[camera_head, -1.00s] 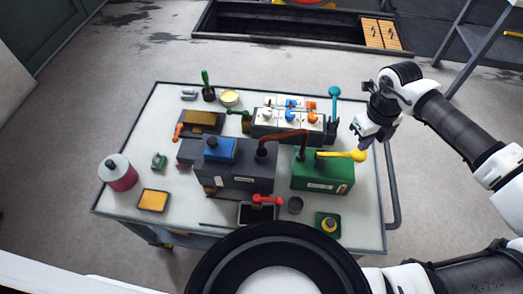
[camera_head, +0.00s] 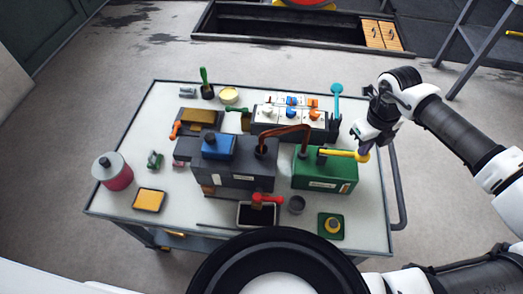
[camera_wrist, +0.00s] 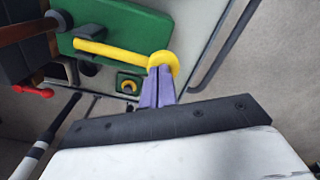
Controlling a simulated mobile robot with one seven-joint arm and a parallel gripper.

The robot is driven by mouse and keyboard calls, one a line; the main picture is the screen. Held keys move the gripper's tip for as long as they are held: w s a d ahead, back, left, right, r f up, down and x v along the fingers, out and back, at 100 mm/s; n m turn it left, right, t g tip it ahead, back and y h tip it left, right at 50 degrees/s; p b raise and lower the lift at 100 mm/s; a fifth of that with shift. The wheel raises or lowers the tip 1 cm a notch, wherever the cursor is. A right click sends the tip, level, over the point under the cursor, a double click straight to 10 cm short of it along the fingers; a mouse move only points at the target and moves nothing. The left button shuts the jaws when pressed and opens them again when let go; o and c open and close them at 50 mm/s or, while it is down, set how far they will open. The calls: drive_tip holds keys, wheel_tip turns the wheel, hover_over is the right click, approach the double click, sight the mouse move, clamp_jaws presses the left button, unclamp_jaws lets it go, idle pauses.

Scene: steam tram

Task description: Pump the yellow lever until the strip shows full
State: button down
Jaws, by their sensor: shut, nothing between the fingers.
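The yellow lever (camera_head: 342,153) lies roughly level, running right from a dark pivot on top of the green box (camera_head: 325,172). Its rounded end is at the box's right side. In the wrist view the lever (camera_wrist: 115,52) ends in a round yellow knob. My gripper (camera_head: 365,150) is shut and empty, with its purple fingers at the knob. In the wrist view the fingertips (camera_wrist: 160,70) overlap the knob; whether they press on it I cannot tell. A small pale strip (camera_head: 322,185) is on the green box's front; its reading is too small to make out.
The boxes stand on a grey cart (camera_head: 215,225) with a rail (camera_head: 395,185) on its right. A dark box with a blue top (camera_head: 220,147) is left of the green box. A red lever (camera_head: 265,199) and a green pad with a yellow button (camera_head: 331,226) are in front.

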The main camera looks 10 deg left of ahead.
drive_tip(key=shift+f+b, duration=0.85)
drive_tip(key=shift+f, duration=0.3)
drive_tip(key=shift+r+p, duration=1.5)
drive_tip(key=shift+r, duration=1.55)
drive_tip(key=shift+f, duration=0.1)
drive_tip(key=shift+f+b, duration=2.9)
drive_tip(key=shift+f, duration=0.05)
drive_tip(key=shift+r+p, duration=1.65)
drive_tip(key=shift+r, duration=1.4)
drive_tip(key=shift+f, duration=0.15)
